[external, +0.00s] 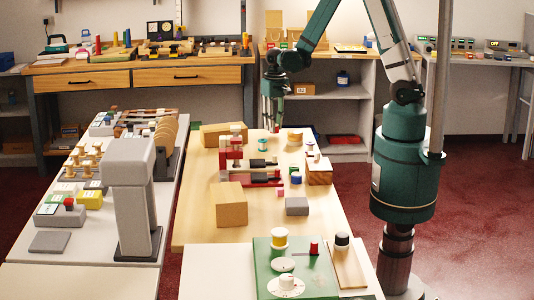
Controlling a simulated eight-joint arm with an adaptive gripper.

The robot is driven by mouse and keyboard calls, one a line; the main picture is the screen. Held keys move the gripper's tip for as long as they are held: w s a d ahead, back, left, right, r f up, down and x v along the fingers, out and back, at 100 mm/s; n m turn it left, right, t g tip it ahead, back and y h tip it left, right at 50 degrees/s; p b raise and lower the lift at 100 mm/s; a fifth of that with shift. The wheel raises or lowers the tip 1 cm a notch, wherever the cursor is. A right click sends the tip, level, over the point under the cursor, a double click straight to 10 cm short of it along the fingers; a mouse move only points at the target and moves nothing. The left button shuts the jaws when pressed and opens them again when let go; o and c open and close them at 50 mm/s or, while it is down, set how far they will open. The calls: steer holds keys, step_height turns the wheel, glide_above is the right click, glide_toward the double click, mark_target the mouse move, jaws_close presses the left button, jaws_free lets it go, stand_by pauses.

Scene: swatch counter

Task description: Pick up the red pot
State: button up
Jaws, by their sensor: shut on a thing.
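My gripper (274,124) is over the far part of the wooden table (195,225), pointing down. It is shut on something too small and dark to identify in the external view. I cannot pick out the red pot with certainty, nor tell whether it is the thing held. A small teal and white pot (263,144) stands below and slightly left of my gripper. A red stand-like frame (226,170) with dark cylinders is left of and nearer than my gripper. A small pink-red piece (281,190) is on the table near it.
A cardboard box (229,204) and a grey block (297,206) stand nearer on the table. A wooden block (319,173) is at the right edge. A green board (262,265) with knobs is in front. A grey column-like device (130,190) rises on the left counter.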

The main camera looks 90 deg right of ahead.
steer(key=shift+r+p, duration=0.65)
steer(key=shift+r, duration=3.45)
